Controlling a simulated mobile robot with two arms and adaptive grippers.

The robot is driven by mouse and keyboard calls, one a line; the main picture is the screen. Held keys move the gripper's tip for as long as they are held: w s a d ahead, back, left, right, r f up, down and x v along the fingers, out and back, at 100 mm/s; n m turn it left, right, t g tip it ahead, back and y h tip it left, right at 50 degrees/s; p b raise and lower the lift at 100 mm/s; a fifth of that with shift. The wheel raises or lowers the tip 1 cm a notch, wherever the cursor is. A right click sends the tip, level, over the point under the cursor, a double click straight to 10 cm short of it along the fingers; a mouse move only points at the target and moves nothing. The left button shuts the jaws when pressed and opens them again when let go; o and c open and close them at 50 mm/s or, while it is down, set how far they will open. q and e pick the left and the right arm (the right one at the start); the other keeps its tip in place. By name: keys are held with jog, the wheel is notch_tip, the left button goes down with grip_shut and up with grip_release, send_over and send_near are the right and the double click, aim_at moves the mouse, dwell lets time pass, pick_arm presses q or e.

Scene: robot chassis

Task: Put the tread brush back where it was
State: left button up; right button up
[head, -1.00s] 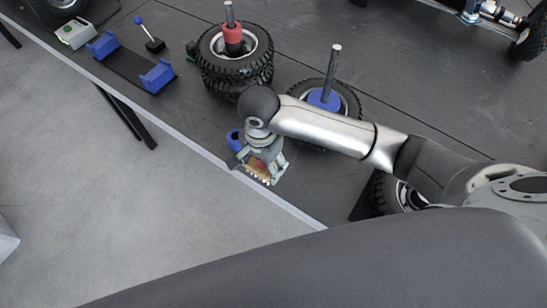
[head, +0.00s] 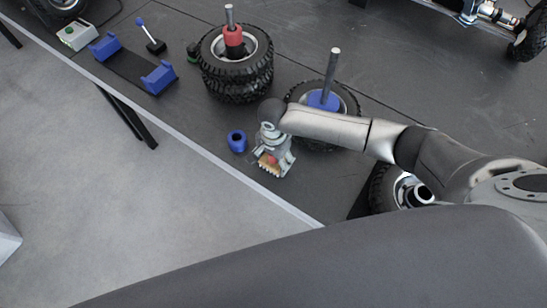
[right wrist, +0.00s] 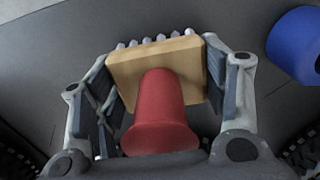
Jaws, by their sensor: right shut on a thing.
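The tread brush (head: 268,169) has a pale wooden block, light bristle tips and a red handle. My right gripper (head: 274,163) is shut on it, near the front edge of the dark table in the head view. In the right wrist view the brush (right wrist: 160,110) sits between the two fingers, with the red handle toward the camera and the bristles at the far side. Whether the bristles touch the table cannot be told. My left gripper is not in view.
A blue ring (head: 237,141) lies just left of my right gripper. A wheel with a blue hub and post (head: 322,99) stands behind my right arm. Stacked tyres with a red collar (head: 235,50) stand farther back. A blue cradle (head: 158,78) is at left.

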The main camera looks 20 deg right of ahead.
jog(key=shift+f, duration=0.1)
jog(key=o, duration=1)
notch_tip(320, 180, up, 12)
jog(key=shift+r+b, duration=0.15)
jog(key=shift+b, duration=0.55)
